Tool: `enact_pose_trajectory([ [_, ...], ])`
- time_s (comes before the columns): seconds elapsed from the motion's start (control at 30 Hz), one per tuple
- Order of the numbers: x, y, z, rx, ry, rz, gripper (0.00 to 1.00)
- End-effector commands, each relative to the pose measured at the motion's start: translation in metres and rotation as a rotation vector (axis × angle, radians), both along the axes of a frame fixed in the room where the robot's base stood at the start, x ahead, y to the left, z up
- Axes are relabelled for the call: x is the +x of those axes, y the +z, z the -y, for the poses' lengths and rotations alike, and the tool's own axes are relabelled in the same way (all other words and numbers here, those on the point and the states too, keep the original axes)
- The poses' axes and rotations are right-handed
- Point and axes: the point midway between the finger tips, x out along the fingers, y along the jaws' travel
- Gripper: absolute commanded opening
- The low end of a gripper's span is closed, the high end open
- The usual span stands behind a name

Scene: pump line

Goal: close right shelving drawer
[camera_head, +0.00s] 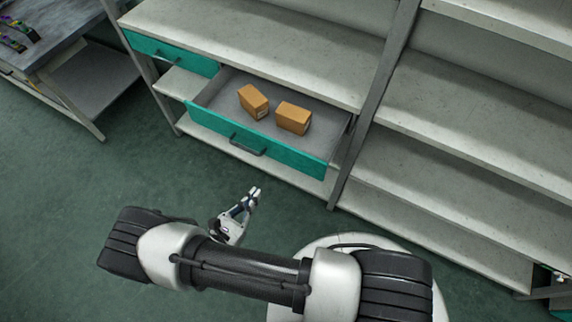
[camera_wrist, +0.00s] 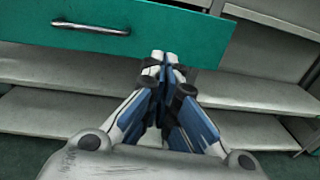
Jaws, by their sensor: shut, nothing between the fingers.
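The right shelving drawer (camera_head: 285,153) is pulled out of the shelving, and its grey inside shows. It has a teal front with a dark bar handle (camera_head: 248,145). Two orange-brown boxes, one on the left (camera_head: 254,101) and one on the right (camera_head: 293,118), lie in it. My gripper (camera_head: 254,191) is shut and empty, in front of the drawer and apart from it in the head view. In the wrist view the closed fingertips (camera_wrist: 164,57) point toward the lower right part of the teal front (camera_wrist: 185,32), with the handle (camera_wrist: 91,27) to their left. Whether they touch it cannot be told.
A left teal drawer (camera_head: 170,53) sits shut under the same shelf board. A grey post (camera_head: 372,100) stands right of the open drawer, with empty shelves (camera_head: 470,120) beyond. A workbench (camera_head: 60,45) stands at far left. Green floor (camera_head: 90,190) is clear before the shelving.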

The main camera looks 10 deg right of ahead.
Motion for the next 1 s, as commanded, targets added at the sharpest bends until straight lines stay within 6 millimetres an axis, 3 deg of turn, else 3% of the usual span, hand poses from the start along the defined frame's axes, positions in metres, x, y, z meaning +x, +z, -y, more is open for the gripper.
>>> enact_pose_trajectory([
  [0.1,-0.005,-0.016,-0.003,-0.039,0.061,-0.004,0.0],
  [0.27,0.001,-0.019,0.002,-0.048,0.073,-0.003,0.0],
  [0.8,0.083,-0.02,0.068,-0.046,0.066,-0.003,0.0],
  [1.0,0.1,-0.019,0.081,-0.047,0.069,-0.004,0.0],
])
